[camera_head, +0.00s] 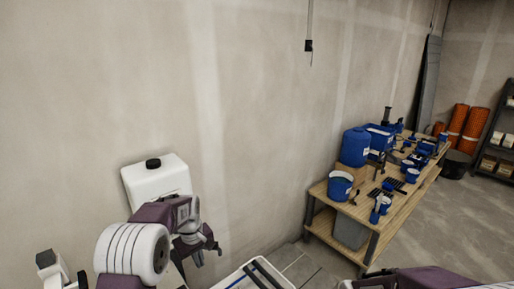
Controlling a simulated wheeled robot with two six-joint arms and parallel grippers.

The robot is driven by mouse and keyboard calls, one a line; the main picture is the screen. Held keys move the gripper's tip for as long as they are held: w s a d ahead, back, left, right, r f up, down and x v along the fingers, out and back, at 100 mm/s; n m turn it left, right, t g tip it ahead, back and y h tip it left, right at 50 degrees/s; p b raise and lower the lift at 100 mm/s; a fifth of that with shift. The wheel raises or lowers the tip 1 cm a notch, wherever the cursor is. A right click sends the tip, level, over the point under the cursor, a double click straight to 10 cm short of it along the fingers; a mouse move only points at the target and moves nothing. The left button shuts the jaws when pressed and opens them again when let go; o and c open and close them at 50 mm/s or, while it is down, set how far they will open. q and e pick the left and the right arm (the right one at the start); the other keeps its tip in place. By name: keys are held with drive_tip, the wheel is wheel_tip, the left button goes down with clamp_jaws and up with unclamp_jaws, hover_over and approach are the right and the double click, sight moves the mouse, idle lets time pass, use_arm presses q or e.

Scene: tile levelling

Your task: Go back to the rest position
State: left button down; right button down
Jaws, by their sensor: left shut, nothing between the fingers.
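My left arm comes in at the lower left with white and purple links. My left gripper (208,253) is at its end, dark and small, shut with nothing held. It is in front of the bare wall, to the right of a white container with a black cap (152,178), which the arm partly hides. Part of my right arm shows at the bottom right edge; its gripper is not in view.
A wooden workbench (398,212) stands along the wall at right, with blue buckets, a blue canister (355,147) and tools. A white-rimmed tray (231,281) is cut off at the bottom edge. Orange rolls (473,130) and a shelf (499,140) stand far right.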

use_arm(q)
drive_tip(key=s+f+m+b, duration=0.3)
drive_tip(key=s+f+b, duration=0.1)
drive_tip(key=s, duration=0.9)
drive_tip(key=s+d+f+m+b, duration=0.1)
drive_tip(key=s+f+m+b, duration=0.3)
drive_tip(key=s, duration=0.9)
wheel_tip(320, 180, down, 2)
drive_tip(key=shift+s+f+m, duration=0.1)
drive_tip(key=shift+s+m, duration=0.1)
drive_tip(key=shift+m, duration=0.1)
drive_tip(key=shift+w, duration=0.1)
